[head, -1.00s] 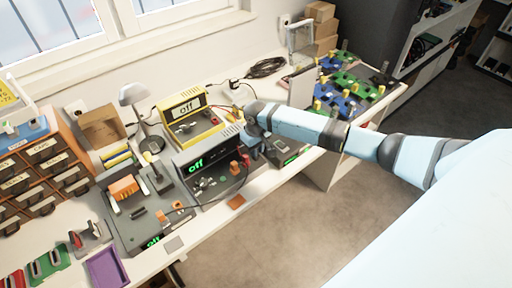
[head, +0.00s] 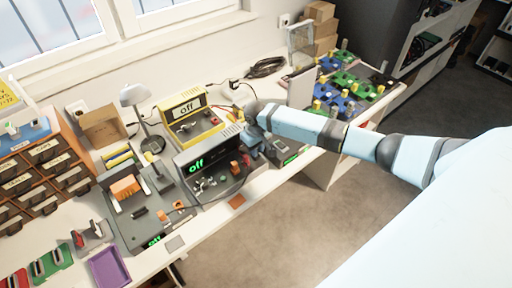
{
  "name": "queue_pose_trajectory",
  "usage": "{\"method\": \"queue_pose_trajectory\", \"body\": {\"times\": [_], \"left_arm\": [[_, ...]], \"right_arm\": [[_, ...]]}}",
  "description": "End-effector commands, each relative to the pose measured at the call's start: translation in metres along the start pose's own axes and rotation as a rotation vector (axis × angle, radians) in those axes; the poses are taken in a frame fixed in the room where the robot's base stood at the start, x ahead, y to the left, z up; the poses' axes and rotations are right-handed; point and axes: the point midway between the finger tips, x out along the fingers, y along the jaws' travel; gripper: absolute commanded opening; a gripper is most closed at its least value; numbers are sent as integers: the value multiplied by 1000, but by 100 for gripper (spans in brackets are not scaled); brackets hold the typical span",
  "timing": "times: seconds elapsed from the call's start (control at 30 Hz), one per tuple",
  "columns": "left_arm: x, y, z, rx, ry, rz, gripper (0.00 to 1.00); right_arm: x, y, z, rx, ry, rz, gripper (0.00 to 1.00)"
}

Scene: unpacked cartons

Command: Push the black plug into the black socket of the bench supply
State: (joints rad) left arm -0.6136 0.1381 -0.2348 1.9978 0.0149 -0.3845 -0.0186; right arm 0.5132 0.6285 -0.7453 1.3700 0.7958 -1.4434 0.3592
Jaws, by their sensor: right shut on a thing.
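The bench supply is most likely the grey box (head: 187,178) with a green "off" display, in the middle of the bench in the head view. Its front panel faces the near right and has small knobs and a red part. The sockets are too small to tell apart. My right gripper (head: 246,150) is at the right end of this box, close to its front panel, and is shut. What it holds is hidden by the gripper and wrist, so I cannot make out the black plug. A dark cable (head: 236,190) loops in front of the panel. My left gripper is not in view.
A yellow "off" instrument (head: 188,122) stands behind the grey box. A grey station (head: 150,222) with an orange block is at left. A small grey device (head: 284,150) lies right of my gripper. Blue and green boards (head: 345,95) cover the far right. The front edge is close.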

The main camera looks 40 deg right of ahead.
Motion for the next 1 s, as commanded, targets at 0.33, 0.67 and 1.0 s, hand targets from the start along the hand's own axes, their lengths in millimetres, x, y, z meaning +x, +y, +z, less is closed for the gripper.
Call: {"method": "queue_pose_trajectory", "body": {"times": [0.33,0.67,1.0], "left_arm": [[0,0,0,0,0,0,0],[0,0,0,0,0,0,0],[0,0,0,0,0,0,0]], "right_arm": [[1,0,0,0,0,0,0],[7,0,0,0,0,0,0],[6,0,0,0,0,0,48]]}}
